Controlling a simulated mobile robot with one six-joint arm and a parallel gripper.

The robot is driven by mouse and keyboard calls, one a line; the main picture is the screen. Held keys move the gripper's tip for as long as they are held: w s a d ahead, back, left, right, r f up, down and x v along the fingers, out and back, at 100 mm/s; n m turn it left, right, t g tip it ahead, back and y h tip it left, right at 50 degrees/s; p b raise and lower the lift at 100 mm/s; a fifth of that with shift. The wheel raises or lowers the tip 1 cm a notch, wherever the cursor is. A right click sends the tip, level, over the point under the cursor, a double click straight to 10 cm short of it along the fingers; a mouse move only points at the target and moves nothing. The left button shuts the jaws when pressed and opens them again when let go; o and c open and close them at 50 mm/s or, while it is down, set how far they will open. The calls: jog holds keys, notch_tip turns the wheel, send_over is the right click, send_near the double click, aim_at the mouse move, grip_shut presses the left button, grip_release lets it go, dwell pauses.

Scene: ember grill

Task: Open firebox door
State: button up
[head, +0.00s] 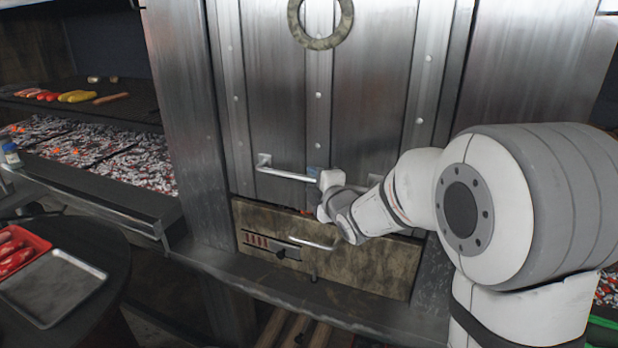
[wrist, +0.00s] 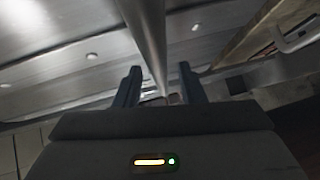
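The tall steel front (head: 375,90) has a horizontal bar handle (head: 285,174) low on its left half; the front looks shut. No label shows which one is the firebox door. My gripper (head: 313,172) is at the right end of the upper handle. In the wrist view, my gripper's (wrist: 159,76) two blue fingers stand apart, with the upper bar (wrist: 150,40) running between them. Gaps show on both sides, so it is not clamped.
A grill bed of glowing coals (head: 90,150) with food on a shelf (head: 90,92) above is at the left. A round table holds a metal tray (head: 52,288) and a red tray (head: 22,238). A ledge (head: 290,295) runs under the brown panel.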

jog(key=shift+x, duration=0.95)
grip_shut()
